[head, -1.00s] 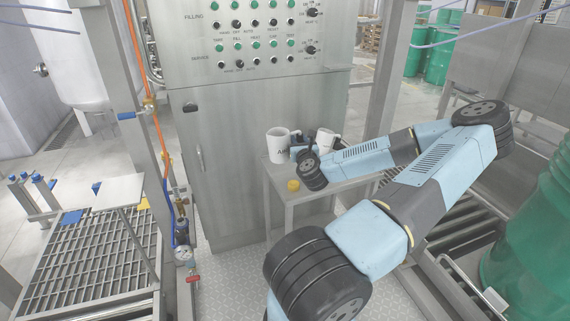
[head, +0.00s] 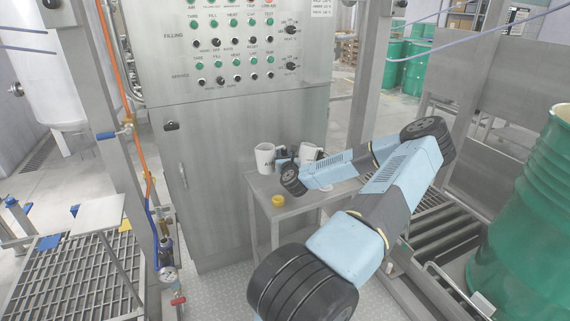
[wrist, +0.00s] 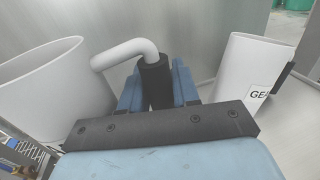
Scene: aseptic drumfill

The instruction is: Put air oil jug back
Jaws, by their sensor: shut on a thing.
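A white jug (head: 265,159) with dark lettering starting with "A" is upright at the left of a small steel table (head: 287,208). I cannot tell whether its base touches the tabletop. In the wrist view the jug (wrist: 38,88) fills the left side, and its white handle (wrist: 122,53) reaches into my gripper (wrist: 156,75). My gripper is shut on the handle, around a dark sleeve-like part. In the head view my gripper (head: 284,156) is partly hidden by my wrist. A second white jug (wrist: 246,72), marked "GE", stands to the right, apart from my fingers.
A yellow cap-like piece (head: 277,200) lies at the table's front edge. A steel control cabinet (head: 225,140) stands close behind and left of the table. A large green drum (head: 525,220) is at the right, past a roller conveyor (head: 425,228). A grated platform (head: 70,280) is at left.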

